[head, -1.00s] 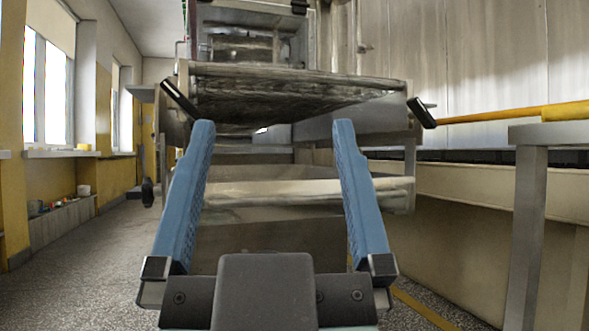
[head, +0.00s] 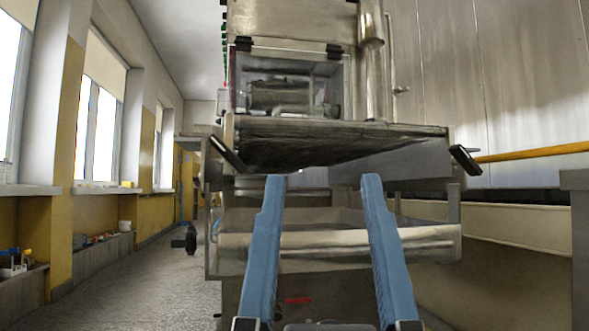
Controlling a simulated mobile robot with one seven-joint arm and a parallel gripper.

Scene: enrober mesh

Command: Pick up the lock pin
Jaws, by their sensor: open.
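My gripper (head: 322,182) is open and empty, its two blue fingers pointing forward in front of the machine. Two black handle-like pins stick out at the ends of the machine's mesh shelf, a left one (head: 226,154) and a right one (head: 465,160). I cannot tell whether either is the lock pin. Both are apart from my fingers, one to each side. The dark mesh (head: 300,147) sags between them, above and beyond my fingertips. A small red item (head: 298,300) shows low between my fingers.
The steel machine (head: 290,25) fills the middle, with a lower rail (head: 335,241) crossing behind my fingers. The aisle floor (head: 150,295) on the left is clear. A grey table (head: 578,182) stands at the right edge.

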